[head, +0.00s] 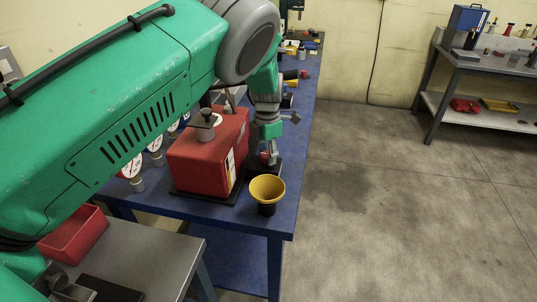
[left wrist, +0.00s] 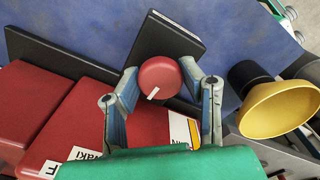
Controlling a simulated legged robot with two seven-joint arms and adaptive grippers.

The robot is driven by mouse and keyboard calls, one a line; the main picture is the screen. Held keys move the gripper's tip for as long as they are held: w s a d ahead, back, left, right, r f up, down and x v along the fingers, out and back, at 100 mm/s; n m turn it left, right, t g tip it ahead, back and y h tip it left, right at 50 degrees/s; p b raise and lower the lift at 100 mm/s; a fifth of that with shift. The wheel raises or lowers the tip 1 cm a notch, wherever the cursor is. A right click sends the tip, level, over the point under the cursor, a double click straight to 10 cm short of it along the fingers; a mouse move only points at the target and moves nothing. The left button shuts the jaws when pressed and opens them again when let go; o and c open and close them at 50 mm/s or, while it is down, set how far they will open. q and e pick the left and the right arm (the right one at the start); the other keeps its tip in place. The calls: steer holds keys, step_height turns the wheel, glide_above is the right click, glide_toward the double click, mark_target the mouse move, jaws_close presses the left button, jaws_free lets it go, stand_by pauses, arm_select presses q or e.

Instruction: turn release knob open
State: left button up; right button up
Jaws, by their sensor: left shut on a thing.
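The release knob (left wrist: 160,77) is a round red cap with a white mark line, seen from above in the left wrist view. The mark points to the lower left there. My left gripper (left wrist: 163,88) has a finger on each side of the knob and is shut on it. In the head view my left gripper (head: 268,148) reaches down beside the red box (head: 204,167), and the knob is mostly hidden by it. A black plate (left wrist: 168,42) lies at the knob. My right gripper is not in view.
A yellow funnel (head: 267,189) on a black base stands close to the gripper, near the corner of the blue bench (head: 240,222). Round dials (head: 131,167) stand left of the red box. A grey table (head: 150,262) with a red tray (head: 75,236) is in front. The floor at right is clear.

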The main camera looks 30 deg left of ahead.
mark_target(267, 153)
arm_select(q)
steer(key=shift+w+a+r, duration=0.15)
steer(key=shift+w+r, duration=0.15)
steer(key=shift+r, duration=0.05)
steer(key=o, duration=1.2)
steer(key=shift+c, duration=0.2)
steer(key=shift+s+f, duration=0.1)
steer(key=shift+s, duration=0.1)
step_height(267, 153, up, 12)
steer(key=shift+f, duration=0.1)
